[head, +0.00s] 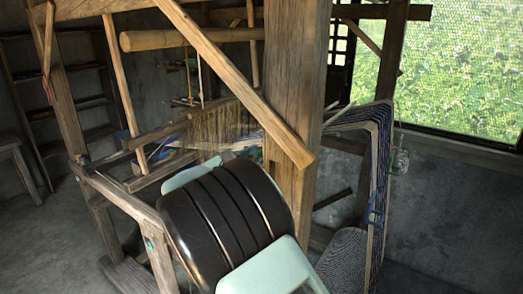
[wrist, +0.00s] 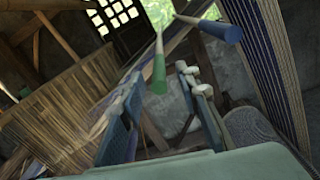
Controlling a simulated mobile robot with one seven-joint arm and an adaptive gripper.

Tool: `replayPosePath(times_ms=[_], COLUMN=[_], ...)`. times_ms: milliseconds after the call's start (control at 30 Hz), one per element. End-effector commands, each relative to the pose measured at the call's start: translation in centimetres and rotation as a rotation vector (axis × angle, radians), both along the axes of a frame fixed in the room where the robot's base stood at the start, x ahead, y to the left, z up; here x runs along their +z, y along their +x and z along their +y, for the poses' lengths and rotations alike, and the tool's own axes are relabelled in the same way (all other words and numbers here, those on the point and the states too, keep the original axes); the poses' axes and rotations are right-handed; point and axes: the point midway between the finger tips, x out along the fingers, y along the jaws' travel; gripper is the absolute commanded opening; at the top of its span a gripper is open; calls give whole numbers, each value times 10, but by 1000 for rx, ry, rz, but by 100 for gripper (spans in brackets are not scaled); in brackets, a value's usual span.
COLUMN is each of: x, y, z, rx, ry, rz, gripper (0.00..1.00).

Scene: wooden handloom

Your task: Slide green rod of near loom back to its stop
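In the wrist view the green rod (wrist: 159,74) shows as a green end piece on a thin pale shaft running up and away. My gripper (wrist: 161,100) is open, with one finger on each side of the view. The green end shows between and beyond the fingertips, and I see no contact. Whether it lies within their reach is hard to tell. A similar rod with a blue end (wrist: 221,31) is at upper right. The near loom (head: 296,70) fills the middle of the head view, where my arm hides the gripper. I cannot make out the green rod there. Its stop is not identifiable.
Striped warp threads (wrist: 278,70) hang close on the right in the wrist view. A slatted wooden panel (wrist: 65,115) stands at left. In the head view a thick post and a diagonal brace (head: 235,80) rise close to my arm. Open floor (head: 40,235) shows at left.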

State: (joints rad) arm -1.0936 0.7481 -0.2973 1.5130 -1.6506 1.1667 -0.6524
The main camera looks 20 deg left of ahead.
Motion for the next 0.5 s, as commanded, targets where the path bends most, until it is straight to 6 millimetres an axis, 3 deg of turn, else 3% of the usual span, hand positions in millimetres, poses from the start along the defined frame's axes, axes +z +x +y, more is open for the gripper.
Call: replayPosePath(times_ms=[200,500], x=[1,0], y=[19,20], z=[-7,-7], rx=[0,1], ry=[0,0], rz=[-1,0], gripper=[30,30])
